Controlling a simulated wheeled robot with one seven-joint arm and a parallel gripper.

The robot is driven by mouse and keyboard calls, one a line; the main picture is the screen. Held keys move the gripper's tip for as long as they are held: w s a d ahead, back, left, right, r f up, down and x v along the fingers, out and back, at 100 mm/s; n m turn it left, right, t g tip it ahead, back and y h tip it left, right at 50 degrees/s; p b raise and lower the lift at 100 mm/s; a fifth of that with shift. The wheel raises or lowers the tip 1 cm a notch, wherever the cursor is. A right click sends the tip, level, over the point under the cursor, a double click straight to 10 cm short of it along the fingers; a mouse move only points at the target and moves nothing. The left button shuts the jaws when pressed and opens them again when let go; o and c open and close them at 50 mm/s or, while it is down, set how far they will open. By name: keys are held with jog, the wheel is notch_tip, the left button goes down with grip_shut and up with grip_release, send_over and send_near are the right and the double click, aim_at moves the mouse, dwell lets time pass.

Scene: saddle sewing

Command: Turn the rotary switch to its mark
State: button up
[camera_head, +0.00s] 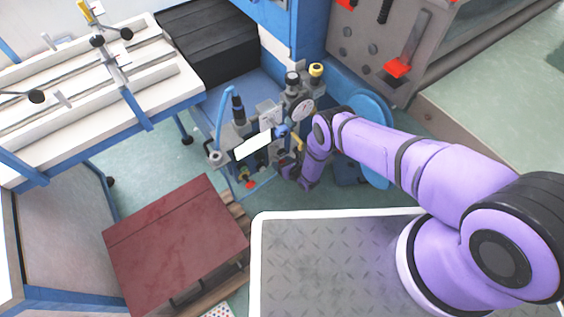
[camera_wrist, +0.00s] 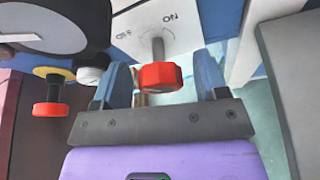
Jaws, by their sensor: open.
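The rotary switch shows in the wrist view as a red faceted knob (camera_wrist: 161,76) on a grey shaft. The shaft comes out of a white plate (camera_wrist: 180,22) with small dark lettering, seen upside down, that looks like "ON" and a second mark. My gripper (camera_wrist: 163,73) is open, with one blue finger on each side of the knob. Gaps show between the knob and both fingers. I cannot make out a pointer on the knob. In the head view my gripper (camera_head: 288,172) is at the blue machine's valve panel, and my wrist hides the switch there.
A second red knob (camera_wrist: 50,108) on a black stem is at the left in the wrist view. A dark red box (camera_head: 175,245) stands at lower left, and a white-railed workbench (camera_head: 90,100) is at left.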

jog(key=c, duration=0.9)
jog(key=shift+s+n+t+h, duration=0.1)
jog(key=shift+n+t+h, duration=0.3)
jog(key=shift+n+h, duration=0.45)
jog(key=shift+n, duration=0.25)
jog(key=o, duration=0.9)
jog(key=shift+d, duration=0.1)
